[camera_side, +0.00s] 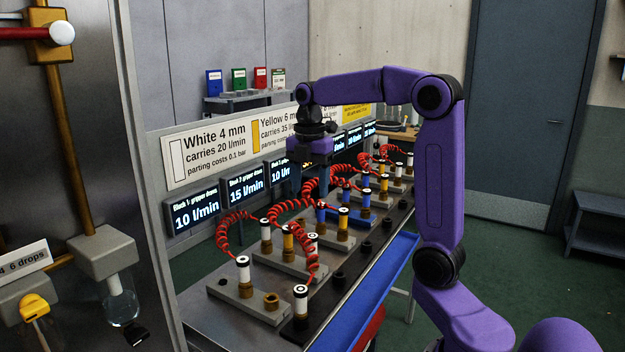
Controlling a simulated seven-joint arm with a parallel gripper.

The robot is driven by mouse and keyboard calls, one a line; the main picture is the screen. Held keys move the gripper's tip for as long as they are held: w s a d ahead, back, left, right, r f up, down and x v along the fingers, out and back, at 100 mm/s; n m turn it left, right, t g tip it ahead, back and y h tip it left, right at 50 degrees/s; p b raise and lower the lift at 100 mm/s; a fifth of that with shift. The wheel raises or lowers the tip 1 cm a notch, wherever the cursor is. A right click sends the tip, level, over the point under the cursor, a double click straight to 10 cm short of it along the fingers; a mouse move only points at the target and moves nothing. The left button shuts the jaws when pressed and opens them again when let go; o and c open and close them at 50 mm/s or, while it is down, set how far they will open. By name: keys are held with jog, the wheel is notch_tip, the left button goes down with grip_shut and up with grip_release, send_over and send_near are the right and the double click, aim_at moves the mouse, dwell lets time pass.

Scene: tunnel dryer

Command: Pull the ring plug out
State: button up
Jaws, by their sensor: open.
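Several plugs with white, yellow or blue bodies and black tops stand on grey blocks, joined by red coiled hoses. The nearest are a white plug (243,272) on the front block and a white plug (300,302) on the dark strip beside it. Pale ring-like marks show on some tops, but I cannot tell which one is the ring plug. My gripper (309,188) points down over the middle of the row. It is open, with its fingers partly lost among the red hoses and a blue plug (321,214). Contact there is unclear.
The front block (248,302) has an empty brass socket (271,301). A blue tray (370,290) runs along the bench's right edge. Displays (196,212) and a white sign (205,150) stand behind. Looping hoses crowd the space around the plugs.

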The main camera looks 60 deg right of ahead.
aim_at(313, 235)
jog(key=f, duration=0.5)
jog(key=d+f, duration=0.1)
jog(key=f, duration=1.1)
jog(key=shift+w+d, duration=0.1)
jog(key=shift+d, duration=0.1)
grip_shut()
